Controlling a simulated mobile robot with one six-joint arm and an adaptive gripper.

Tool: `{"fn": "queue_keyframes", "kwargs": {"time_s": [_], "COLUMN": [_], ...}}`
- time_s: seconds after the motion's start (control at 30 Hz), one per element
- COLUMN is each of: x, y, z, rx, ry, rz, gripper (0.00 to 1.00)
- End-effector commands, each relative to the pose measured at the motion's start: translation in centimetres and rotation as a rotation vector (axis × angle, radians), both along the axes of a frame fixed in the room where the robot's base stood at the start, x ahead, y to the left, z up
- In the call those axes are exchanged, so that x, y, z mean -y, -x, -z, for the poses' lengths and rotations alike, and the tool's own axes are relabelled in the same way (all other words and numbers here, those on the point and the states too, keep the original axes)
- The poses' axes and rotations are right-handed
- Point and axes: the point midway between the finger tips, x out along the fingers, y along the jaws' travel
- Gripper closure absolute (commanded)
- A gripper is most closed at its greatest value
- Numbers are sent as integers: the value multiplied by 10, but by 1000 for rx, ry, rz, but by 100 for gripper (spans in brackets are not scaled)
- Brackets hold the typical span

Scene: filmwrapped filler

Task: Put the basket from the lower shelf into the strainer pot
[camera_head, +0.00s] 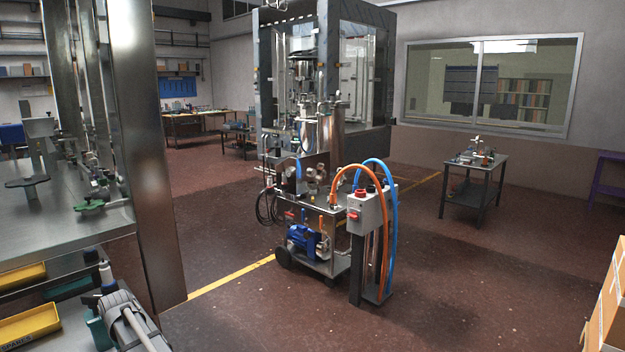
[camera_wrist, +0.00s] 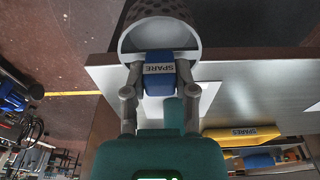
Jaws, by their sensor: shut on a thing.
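In the wrist view, a round grey basket (camera_wrist: 158,33) with a perforated wall and a pale rim shows at the top, partly cut off. A blue block (camera_wrist: 159,84) with a "SPARE" label, upside down here, sits at its near side. My gripper (camera_wrist: 159,77) has one finger on each side of this block and is shut on it, next to the basket's rim. In the head view, the basket and fingertips cannot be made out. A shiny metal vessel (camera_head: 330,137) stands on a wheeled rig; I cannot tell whether it is the strainer pot.
A steel bench (camera_head: 65,225) with a tall post (camera_head: 150,150) stands at left. Yellow bins (camera_head: 30,326) lie on its lower shelf; one labelled "SPARES" (camera_wrist: 240,136) shows in the wrist view. A grey control box (camera_head: 368,213) with hoses stands by the rig. Floor at front centre is clear.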

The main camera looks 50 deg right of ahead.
Motion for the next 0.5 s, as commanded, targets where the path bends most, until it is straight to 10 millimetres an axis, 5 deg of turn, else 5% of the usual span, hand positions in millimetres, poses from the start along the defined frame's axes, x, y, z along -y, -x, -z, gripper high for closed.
{"fn": "queue_keyframes", "kwargs": {"time_s": [0.2, 0.5], "x": [0, 1], "y": [0, 0], "z": [-28, -31], "rx": [0, 0], "ry": [0, 0], "rz": [1, 1], "gripper": [100, 100]}}
